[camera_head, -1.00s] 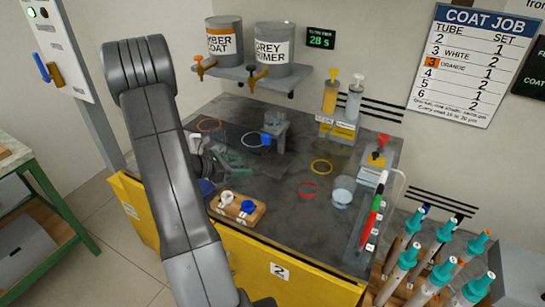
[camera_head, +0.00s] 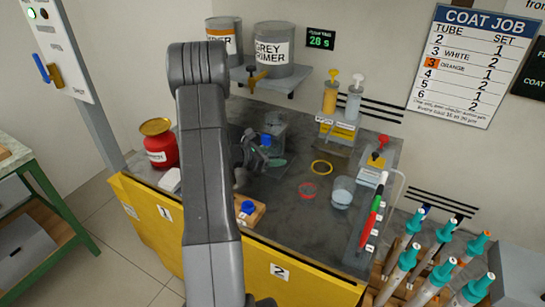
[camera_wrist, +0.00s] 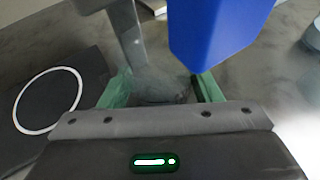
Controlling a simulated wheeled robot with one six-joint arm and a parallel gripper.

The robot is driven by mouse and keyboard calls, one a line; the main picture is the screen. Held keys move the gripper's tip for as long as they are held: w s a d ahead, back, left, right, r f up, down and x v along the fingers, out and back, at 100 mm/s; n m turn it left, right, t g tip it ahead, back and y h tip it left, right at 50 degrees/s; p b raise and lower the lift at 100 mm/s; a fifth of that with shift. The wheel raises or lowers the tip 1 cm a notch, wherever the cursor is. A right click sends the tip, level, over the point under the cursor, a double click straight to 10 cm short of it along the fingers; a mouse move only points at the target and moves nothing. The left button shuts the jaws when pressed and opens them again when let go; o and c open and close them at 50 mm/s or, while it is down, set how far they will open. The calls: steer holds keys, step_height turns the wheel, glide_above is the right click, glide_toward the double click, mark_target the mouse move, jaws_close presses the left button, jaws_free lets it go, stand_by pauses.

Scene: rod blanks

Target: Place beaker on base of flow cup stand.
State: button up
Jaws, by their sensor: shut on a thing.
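My gripper (camera_head: 268,161) is low over the bench, just in front of the grey flow cup stand (camera_head: 276,124) with its blue part (camera_head: 266,140). In the wrist view, its green fingers (camera_wrist: 160,90) are shut on a clear, hard-to-see thing that looks like the beaker (camera_wrist: 158,84). The stand's grey post (camera_wrist: 126,32) and the blue part (camera_wrist: 218,35) stand close beyond the fingers. The stand's base is mostly hidden, and I cannot tell whether the beaker touches it.
A clear cup (camera_head: 342,193) stands to the right, near a red ring (camera_head: 308,191) and a yellow ring (camera_head: 321,167). A white ring on a dark mat (camera_wrist: 48,100) lies left of the fingers. A red can (camera_head: 160,148) stands at the bench's left.

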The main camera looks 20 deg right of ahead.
steer(key=shift+f, duration=0.2)
steer(key=o, duration=1)
steer(key=shift+r, duration=0.1)
steer(key=shift+r, duration=0.15)
steer(key=shift+a+r, duration=0.1)
steer(key=shift+a, duration=0.2)
steer(key=v, duration=1.1)
steer(key=shift+a+r, duration=0.15)
steer(key=shift+a, duration=0.1)
